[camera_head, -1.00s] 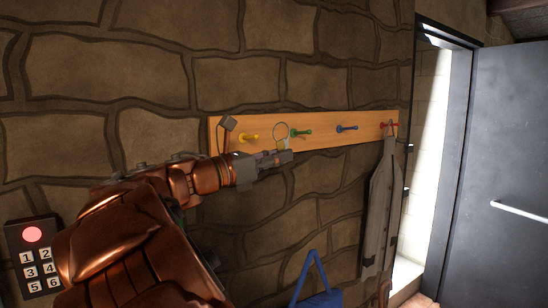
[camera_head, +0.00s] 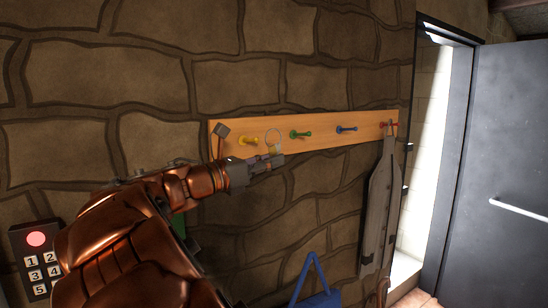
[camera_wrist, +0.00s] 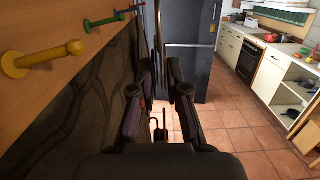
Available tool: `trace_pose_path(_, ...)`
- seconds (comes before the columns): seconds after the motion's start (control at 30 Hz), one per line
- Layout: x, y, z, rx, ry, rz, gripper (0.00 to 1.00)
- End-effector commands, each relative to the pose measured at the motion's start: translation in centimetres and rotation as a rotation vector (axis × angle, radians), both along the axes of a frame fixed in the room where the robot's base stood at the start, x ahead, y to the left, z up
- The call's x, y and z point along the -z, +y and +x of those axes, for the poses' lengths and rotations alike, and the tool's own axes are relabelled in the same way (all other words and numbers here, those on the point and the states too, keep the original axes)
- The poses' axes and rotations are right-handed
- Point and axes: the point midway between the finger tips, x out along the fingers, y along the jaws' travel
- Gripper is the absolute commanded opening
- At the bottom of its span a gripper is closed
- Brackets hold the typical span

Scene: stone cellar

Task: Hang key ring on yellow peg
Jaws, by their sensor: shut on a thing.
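The yellow peg (camera_head: 249,140) sticks out near the left end of the wooden rack, and shows large at the left of the wrist view (camera_wrist: 45,60). My gripper (camera_head: 276,159) is shut on the key ring, whose thin wire loop (camera_head: 273,137) stands upright above the fingertips with a small yellowish part at its base. In the head view the loop appears between the yellow and green pegs, apart from the yellow one. In the wrist view the fingers (camera_wrist: 161,88) point forward, right of the yellow peg; a thin upright piece beyond them looks like the loop edge-on. The fingers partly hide the ring's lower part.
A blue bag (camera_head: 318,298) is below.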

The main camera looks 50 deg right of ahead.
Motion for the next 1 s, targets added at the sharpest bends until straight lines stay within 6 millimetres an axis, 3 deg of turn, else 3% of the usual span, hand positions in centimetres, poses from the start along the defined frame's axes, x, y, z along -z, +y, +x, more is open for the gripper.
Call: trace_pose_path(1.0,1.2,-1.7,5.4,0.000,0.002,0.000,0.00)
